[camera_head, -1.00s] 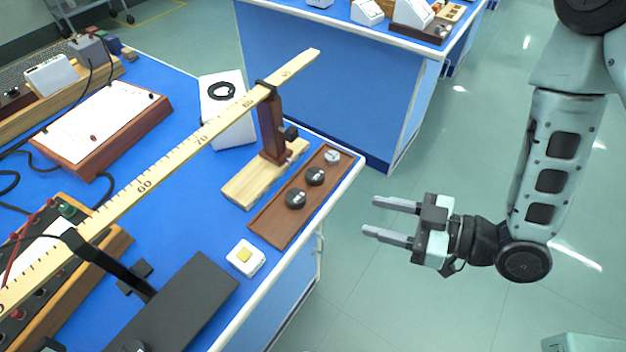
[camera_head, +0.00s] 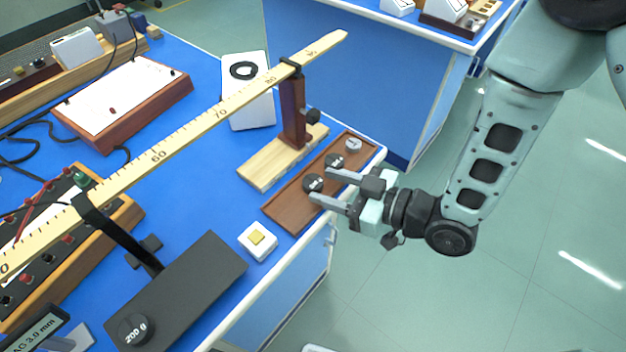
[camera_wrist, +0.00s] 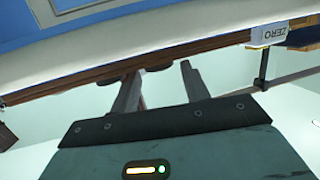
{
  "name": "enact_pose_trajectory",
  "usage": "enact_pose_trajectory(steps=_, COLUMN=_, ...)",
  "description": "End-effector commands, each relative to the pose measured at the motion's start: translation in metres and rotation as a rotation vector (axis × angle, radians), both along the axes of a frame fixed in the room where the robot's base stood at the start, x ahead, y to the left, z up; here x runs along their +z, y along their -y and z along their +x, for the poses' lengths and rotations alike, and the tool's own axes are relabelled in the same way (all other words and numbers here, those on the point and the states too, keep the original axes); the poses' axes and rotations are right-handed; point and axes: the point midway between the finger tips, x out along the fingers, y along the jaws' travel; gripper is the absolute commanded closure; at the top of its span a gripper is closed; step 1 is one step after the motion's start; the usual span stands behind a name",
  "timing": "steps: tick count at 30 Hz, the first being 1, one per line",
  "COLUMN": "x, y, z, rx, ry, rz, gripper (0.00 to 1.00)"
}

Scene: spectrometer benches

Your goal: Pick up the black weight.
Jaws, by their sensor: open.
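Two black weights sit in a brown wooden tray (camera_head: 285,212): a nearer one (camera_head: 313,183) and a farther one (camera_head: 335,161). Another black weight, marked 200 g (camera_head: 135,331), sits on a dark plate at the lower left. My gripper (camera_head: 320,184) is open and empty at the tray's right side, fingers pointing left. Its fingertips are close to the nearer tray weight; I cannot tell whether they touch it. In the wrist view the two fingers (camera_wrist: 160,78) reach towards the tray's edge, with dark disc shapes just beyond, partly hidden.
A silver weight (camera_head: 353,145) sits at the tray's far end. A wooden stand (camera_head: 293,115) holding a long ruler (camera_head: 190,132) is left of the tray. A white block with a yellow top (camera_head: 257,240) is nearer. Open floor lies right of the blue bench.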

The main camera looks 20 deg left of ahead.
Motion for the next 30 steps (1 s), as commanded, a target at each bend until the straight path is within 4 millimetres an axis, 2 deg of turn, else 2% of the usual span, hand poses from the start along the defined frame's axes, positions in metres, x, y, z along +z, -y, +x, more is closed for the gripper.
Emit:
enact_pose_trajectory(steps=7, x=-0.008, y=-0.034, z=0.008, rx=0.002, ry=0.002, rz=0.001, gripper=0.54)
enact_pose_trajectory(steps=16, x=-0.01, y=-0.039, z=0.009, rx=0.001, ry=0.001, rz=0.0, gripper=0.54)
enact_pose_trajectory(steps=17, x=-0.01, y=-0.039, z=0.009, rx=0.001, ry=0.001, rz=0.0, gripper=0.57)
enact_pose_trajectory(steps=18, x=-0.01, y=-0.039, z=0.009, rx=0.001, ry=0.001, rz=0.0, gripper=0.68)
enact_pose_trajectory(steps=21, x=-0.01, y=-0.039, z=0.009, rx=0.001, ry=0.001, rz=0.0, gripper=0.93)
enact_pose_trajectory(steps=30, x=-0.008, y=-0.039, z=0.009, rx=0.0, ry=0.002, rz=0.002, gripper=0.93)
